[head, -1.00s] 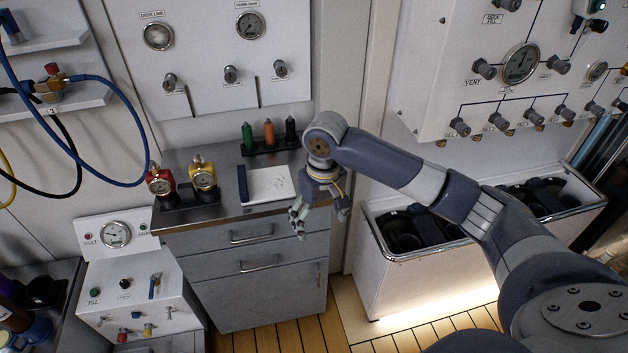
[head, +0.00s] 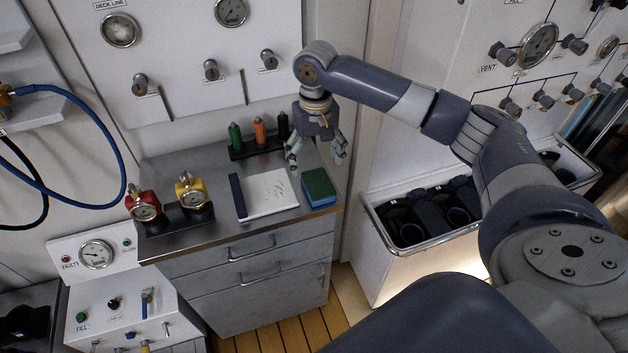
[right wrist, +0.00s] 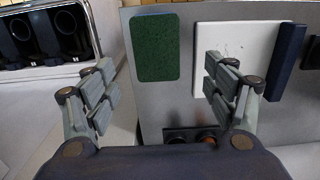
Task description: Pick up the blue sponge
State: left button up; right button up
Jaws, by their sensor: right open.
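The blue sponge (head: 321,196) with a green top face lies on the right end of the grey metal counter, beside a white notepad. In the right wrist view its green face (right wrist: 155,47) shows ahead of my fingers, between the lines of the two fingertips. My right gripper (head: 317,151) is open and empty, above the counter and behind the sponge in the head view. Its two fingers (right wrist: 157,80) stand wide apart in the right wrist view. The sponge is apart from both fingers. My left gripper is not in view.
The white notepad (head: 271,189) with a dark blue binding lies left of the sponge. A rack of green, orange and black bottles (head: 257,146) stands at the back by the wall. Red and yellow gauges (head: 190,197) stand at left. An open bin (head: 376,219) is at right.

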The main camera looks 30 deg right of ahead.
aim_at(318, 183)
jog(key=f, duration=0.3)
jog(key=shift+s+d+f+p, duration=0.1)
jog(key=shift+s+p, duration=0.25)
jog(key=shift+p, duration=0.05)
notch_tip(318, 183, down, 4)
jog(key=shift+s+f+p, duration=0.15)
jog(key=shift+f+p, duration=0.05)
jog(key=shift+p, duration=0.4)
jog(key=shift+c, duration=0.4)
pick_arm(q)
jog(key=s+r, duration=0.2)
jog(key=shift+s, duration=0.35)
pick_arm(e)
jog(key=c, duration=0.7)
